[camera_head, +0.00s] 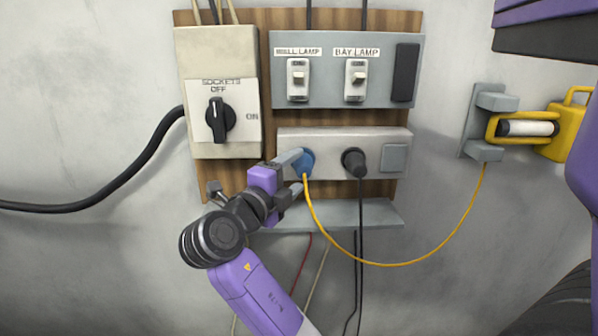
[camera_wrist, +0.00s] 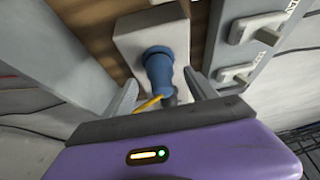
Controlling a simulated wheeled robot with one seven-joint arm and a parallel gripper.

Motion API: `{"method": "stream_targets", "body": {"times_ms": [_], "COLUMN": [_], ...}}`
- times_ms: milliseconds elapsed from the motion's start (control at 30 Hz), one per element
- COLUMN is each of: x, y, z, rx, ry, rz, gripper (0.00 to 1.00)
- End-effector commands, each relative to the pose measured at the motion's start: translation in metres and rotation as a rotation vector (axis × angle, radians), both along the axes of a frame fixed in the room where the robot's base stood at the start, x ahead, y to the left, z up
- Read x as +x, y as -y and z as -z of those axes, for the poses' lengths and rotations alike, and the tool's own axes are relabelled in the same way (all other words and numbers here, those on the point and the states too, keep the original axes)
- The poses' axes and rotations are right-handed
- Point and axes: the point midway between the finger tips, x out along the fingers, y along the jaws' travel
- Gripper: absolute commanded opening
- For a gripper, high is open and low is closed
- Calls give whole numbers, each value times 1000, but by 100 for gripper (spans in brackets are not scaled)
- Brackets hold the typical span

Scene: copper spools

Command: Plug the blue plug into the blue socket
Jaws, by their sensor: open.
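The blue plug (camera_head: 307,160), with a yellow cable, is at the left part of the pale socket box (camera_head: 330,142). In the wrist view the blue plug (camera_wrist: 158,66) points at the box face and its front appears to meet it. The blue socket is hidden behind the plug, so I cannot tell how deep it sits. My gripper (camera_head: 296,174) is at the left of the plug. Its fingers are apart, one on each side of the plug in the wrist view (camera_wrist: 162,92), with gaps visible.
A black plug (camera_head: 353,162) with a black cable sits right of the blue one. A rotary switch (camera_head: 217,119) labelled SOCKETS points at OFF. Two lamp switches are above. A grey shelf (camera_head: 375,214) is below. The yellow cable (camera_head: 400,263) loops to a yellow lamp (camera_head: 570,125).

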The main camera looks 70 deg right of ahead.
Motion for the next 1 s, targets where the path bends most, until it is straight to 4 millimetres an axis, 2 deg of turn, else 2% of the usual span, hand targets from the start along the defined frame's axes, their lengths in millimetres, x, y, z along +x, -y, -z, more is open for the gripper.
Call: {"method": "stream_targets", "body": {"times_ms": [100, 333, 1000], "x": [4, 7, 6], "y": [-21, -45, -48], "z": [2, 0, 0], "rx": [-1, -2, -1], "ry": [1, 2, 0], "rz": [-5, -3, 0], "gripper": [66, 66, 66]}}
